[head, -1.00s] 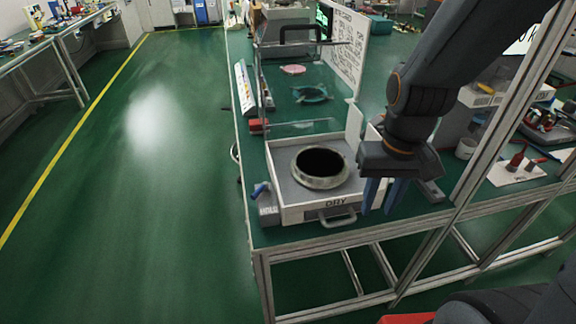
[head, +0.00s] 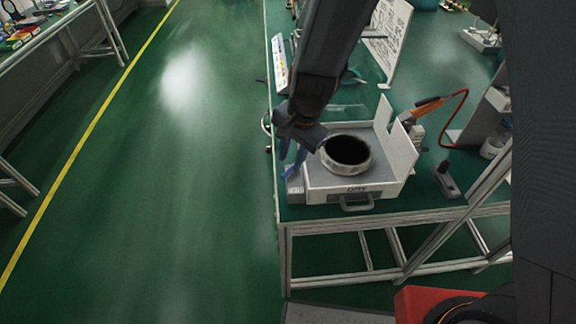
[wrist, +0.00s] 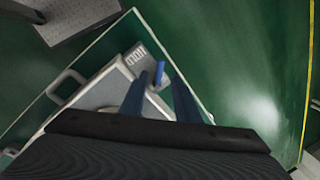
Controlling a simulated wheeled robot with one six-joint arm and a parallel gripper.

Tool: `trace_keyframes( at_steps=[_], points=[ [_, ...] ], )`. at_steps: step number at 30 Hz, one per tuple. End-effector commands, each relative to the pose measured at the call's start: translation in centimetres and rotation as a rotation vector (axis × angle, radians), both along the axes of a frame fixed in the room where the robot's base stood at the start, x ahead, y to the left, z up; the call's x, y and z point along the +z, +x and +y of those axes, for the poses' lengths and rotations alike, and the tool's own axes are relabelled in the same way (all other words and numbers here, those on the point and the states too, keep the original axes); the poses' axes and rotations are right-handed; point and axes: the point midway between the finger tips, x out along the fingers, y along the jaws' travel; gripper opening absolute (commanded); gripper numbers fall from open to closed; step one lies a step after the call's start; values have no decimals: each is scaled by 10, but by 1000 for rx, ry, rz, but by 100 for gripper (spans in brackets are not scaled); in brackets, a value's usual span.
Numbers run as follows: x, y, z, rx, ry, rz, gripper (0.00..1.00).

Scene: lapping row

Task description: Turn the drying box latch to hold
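The drying box (head: 390,188) is a light grey tray marked DRY, with a dark round opening, at the front edge of the bench. Its latch shows in the wrist view as a small blue handle (wrist: 160,72) beside a white lettered block (wrist: 136,56) at the box corner. The block (head: 295,185) is also at the box's front left corner in the head view. My gripper (head: 293,160) is above that corner, pointing down. In the wrist view my gripper (wrist: 160,82) is open, its blue fingers either side of the handle. I cannot tell whether they touch it.
A raised white lid panel (head: 402,150) stands at the box's right. A front handle (head: 357,203) sticks out over the bench edge. A dark upright tool (head: 446,180) and an orange tool (head: 428,106) are on the bench at right. The floor at left is clear.

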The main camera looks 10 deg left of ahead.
Motion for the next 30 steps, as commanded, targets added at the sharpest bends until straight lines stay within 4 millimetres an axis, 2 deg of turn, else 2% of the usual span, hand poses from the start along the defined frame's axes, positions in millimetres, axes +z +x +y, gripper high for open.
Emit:
trace_keyframes(
  at_steps=[3, 9, 14, 22, 27, 30],
  points=[
    [-18, 1, 2, 0, -2, 3, 30],
    [-40, 4, 6, 0, -1, 1, 30],
    [-47, 5, 7, 1, -1, 0, 30],
    [-48, 5, 7, 1, -1, 0, 30],
    [-48, 5, 7, 1, -1, 0, 1],
    [-48, 5, 7, 1, -1, 0, 0]
  ],
)
